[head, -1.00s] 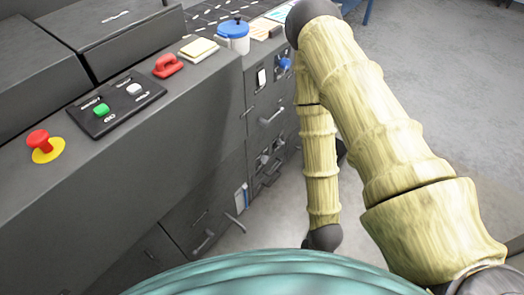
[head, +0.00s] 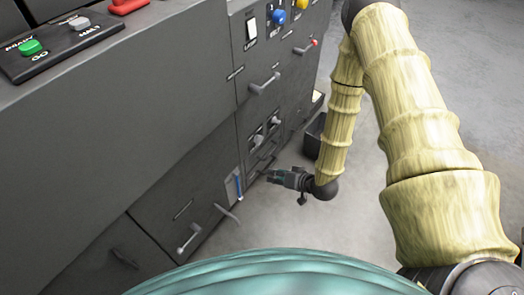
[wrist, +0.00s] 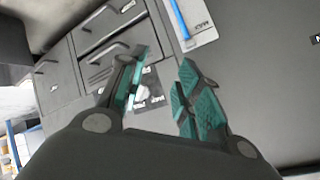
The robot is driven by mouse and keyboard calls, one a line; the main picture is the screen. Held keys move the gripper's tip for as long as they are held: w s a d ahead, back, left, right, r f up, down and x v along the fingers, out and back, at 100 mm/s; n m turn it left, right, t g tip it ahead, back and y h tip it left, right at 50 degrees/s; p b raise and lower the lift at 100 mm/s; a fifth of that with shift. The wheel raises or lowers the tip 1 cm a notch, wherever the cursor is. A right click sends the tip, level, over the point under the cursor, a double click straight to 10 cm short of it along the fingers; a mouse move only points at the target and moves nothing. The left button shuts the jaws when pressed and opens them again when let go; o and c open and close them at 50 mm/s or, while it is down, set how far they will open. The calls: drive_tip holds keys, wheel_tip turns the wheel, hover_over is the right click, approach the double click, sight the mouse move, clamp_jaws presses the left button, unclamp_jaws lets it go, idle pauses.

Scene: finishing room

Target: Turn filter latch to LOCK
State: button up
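My gripper (head: 273,176) is low in front of the grey cabinet front in the head view. Its two green-padded fingers (wrist: 165,62) are apart in the wrist view, with nothing held between them. Beyond the fingers, a small dark plate with a pale knob (wrist: 147,88) and white lettering shows in the gap, partly hidden by the fingers; I cannot read the lettering. In the head view two small pale knobs on dark plates (head: 257,140) (head: 275,120) sit on the cabinet front above the gripper. I cannot tell which is the filter latch or which way it points.
A plate with a blue strip (head: 239,186) is on the cabinet left of the gripper, also in the wrist view (wrist: 193,24). Bar handles (head: 264,83) and a grey lever (head: 228,212) stick out. A blue knob (head: 278,17) is higher up.

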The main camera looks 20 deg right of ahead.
drive_tip(key=w+d+f+t+y+b, duration=0.2)
drive_tip(key=w+b, duration=0.4)
drive_tip(key=t+y+b, duration=0.3)
drive_tip(key=y+b, duration=0.1)
drive_tip(key=b, duration=0.3)
approach(259, 140)
drive_tip(key=b+x, duration=0.3)
drive_tip(key=x, duration=0.6)
drive_tip(key=shift+d+f+n, duration=0.2)
drive_tip(key=shift+d+n, duration=0.1)
drive_tip(key=shift+w, duration=0.1)
drive_tip(key=c, duration=0.7)
